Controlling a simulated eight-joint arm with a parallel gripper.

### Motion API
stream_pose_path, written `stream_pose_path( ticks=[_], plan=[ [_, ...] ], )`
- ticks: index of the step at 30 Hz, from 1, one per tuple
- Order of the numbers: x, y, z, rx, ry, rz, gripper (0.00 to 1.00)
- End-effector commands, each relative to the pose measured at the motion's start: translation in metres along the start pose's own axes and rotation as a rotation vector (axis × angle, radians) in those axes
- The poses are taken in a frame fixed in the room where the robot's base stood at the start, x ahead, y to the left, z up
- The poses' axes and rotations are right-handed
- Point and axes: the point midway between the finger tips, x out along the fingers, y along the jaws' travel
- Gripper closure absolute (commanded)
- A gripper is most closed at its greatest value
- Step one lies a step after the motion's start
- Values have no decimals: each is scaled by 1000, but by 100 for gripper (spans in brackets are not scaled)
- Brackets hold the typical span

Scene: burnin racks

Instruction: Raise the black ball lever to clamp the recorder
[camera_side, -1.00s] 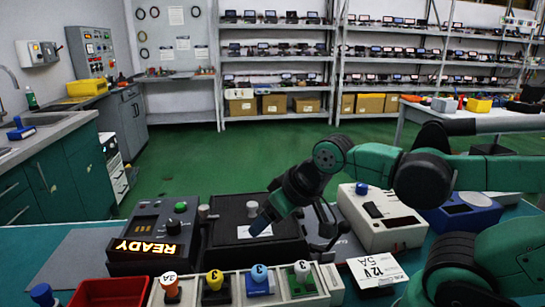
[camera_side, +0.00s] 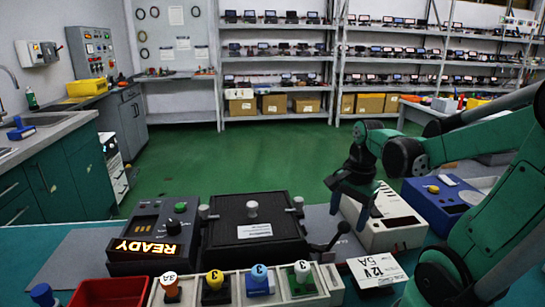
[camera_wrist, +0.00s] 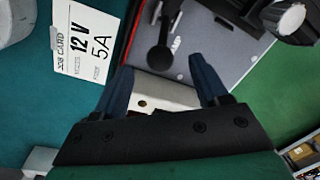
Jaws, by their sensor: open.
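The black ball lever stands at the right of the black box; its ball (camera_side: 344,227) is at the end of a thin arm tilted up to the right. In the wrist view the ball (camera_wrist: 160,59) shows between and just beyond my fingertips. My gripper (camera_side: 349,214) is open and empty, its blue fingers pointing down close to the lever; they also show in the wrist view (camera_wrist: 161,68). I cannot tell whether they touch it. The black box (camera_side: 225,235) has a light knob and white label on its lid. I cannot make out the recorder separately.
A white instrument (camera_side: 395,235) stands right of the lever, with a blue one (camera_side: 460,212) beyond it. A "12 V 5A" card (camera_side: 377,271) lies in front. A lit READY panel (camera_side: 146,250) is at left. Coloured plugs (camera_side: 258,278) line the front.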

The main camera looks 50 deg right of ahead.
Motion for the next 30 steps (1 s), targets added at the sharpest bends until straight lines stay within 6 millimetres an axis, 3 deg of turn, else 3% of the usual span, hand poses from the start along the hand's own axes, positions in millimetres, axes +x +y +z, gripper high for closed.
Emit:
stream_pose_path(
  ticks=[8, 18, 19, 26, 30],
  plan=[
    [20, 0, 0, -2, 1, -1, 33],
    [23, 0, 0, -3, 1, -1, 33],
    [23, 0, 0, -3, 1, -1, 36],
    [23, 0, 0, -3, 1, -1, 100],
    [23, 0, 0, -3, 1, -1, 100]
  ],
)
